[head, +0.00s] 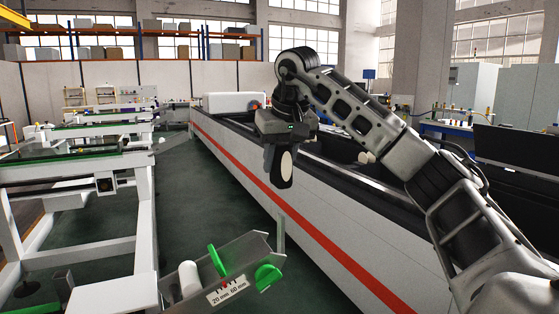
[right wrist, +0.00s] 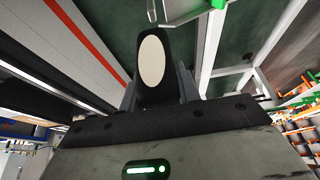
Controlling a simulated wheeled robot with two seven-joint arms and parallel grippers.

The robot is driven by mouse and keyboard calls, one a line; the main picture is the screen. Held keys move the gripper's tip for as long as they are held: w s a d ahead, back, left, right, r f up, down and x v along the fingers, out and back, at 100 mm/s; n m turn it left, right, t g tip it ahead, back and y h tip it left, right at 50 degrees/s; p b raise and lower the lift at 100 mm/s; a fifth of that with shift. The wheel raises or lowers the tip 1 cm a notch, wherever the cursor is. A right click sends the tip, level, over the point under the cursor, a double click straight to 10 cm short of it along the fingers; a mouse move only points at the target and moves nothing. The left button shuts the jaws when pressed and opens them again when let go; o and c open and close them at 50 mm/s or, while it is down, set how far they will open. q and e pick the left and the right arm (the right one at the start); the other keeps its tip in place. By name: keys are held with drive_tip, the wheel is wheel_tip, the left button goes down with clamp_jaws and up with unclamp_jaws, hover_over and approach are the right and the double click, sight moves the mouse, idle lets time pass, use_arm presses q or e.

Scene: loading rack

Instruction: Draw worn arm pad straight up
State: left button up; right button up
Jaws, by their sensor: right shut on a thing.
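My right gripper (head: 278,150) points down and is shut on the worn arm pad (head: 274,178), a dark block with a pale oval on its face. The pad hangs below the jaws, in the air in front of the long machine's side. In the right wrist view the pad (right wrist: 150,88) stands between the gripper's fingers (right wrist: 158,98), with its pale oval facing the camera. Below it in the head view is a grey rack arm (head: 243,254) with green parts, a white roller and a "20 mm 60 mm" label. The pad looks clear of this arm. My left gripper is out of view.
A long white machine (head: 330,238) with a red stripe runs along the right. White rack frames (head: 75,172) with green-edged arms stand at the left. Dark green floor (head: 195,190) lies open between them. Shelving with boxes (head: 95,30) is at the back.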

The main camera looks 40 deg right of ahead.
drive_tip(key=shift+r+p, duration=1.25)
drive_tip(key=shift+r, duration=1.65)
